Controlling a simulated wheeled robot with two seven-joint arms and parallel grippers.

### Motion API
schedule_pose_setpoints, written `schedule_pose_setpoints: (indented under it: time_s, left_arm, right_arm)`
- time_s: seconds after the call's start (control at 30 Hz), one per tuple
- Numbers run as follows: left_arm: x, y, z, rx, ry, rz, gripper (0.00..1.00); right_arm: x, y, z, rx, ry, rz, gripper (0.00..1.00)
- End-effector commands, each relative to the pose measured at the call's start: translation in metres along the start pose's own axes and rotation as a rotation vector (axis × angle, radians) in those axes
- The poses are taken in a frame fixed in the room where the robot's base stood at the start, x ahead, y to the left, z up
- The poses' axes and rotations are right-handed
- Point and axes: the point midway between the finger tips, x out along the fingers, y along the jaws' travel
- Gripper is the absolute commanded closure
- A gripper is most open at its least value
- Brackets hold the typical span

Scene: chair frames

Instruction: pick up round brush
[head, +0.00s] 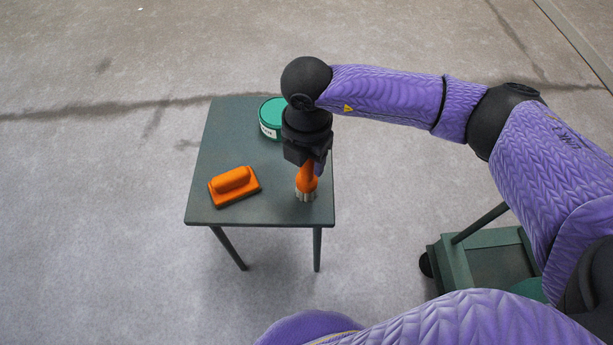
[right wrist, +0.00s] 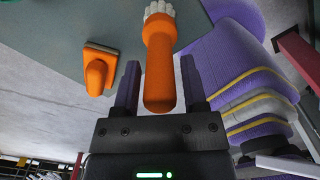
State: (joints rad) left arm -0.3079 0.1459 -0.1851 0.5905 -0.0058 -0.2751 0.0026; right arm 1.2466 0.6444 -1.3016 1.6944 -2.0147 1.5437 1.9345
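The round brush (head: 306,184) has an orange handle and pale bristles. It stands upright on its bristles near the front right of the small dark green table (head: 215,175). My right gripper (head: 308,166) points down over the brush from above. In the right wrist view the brush handle (right wrist: 160,75) lies between the two fingers of the right gripper (right wrist: 160,85). The fingers are open, with a narrow gap on each side of the handle. The top of the handle is partly hidden by the gripper in the head view. My left gripper is not in view.
An orange block-shaped tool with a raised grip (head: 234,186) lies on the table left of the brush; it also shows in the right wrist view (right wrist: 97,70). A teal tin (head: 271,116) stands at the back, beside my right wrist. A green cart (head: 485,262) stands right of the table.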

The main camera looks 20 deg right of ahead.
Motion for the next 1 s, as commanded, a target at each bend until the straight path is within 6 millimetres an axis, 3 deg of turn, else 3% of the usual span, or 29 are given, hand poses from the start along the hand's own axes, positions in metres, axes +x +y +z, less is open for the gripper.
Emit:
schedule_pose_setpoints:
  time_s: [0.03,0.23,0.57,0.8,1.0]
  left_arm:
    - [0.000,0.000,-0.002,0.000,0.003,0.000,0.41]
    - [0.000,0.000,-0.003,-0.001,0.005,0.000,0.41]
    - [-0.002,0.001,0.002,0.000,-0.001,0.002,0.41]
    - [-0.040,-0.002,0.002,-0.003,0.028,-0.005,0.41]
    - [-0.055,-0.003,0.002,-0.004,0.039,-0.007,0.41]
  right_arm:
    - [0.000,0.000,0.000,0.000,0.000,0.000,0.57]
    - [0.000,0.000,0.000,0.000,0.000,0.000,1.00]
    - [-0.004,0.000,0.000,0.000,0.000,0.001,1.00]
    - [-0.069,0.001,0.000,0.001,-0.004,0.009,1.00]
    - [-0.100,0.000,0.000,0.000,-0.002,0.004,1.00]
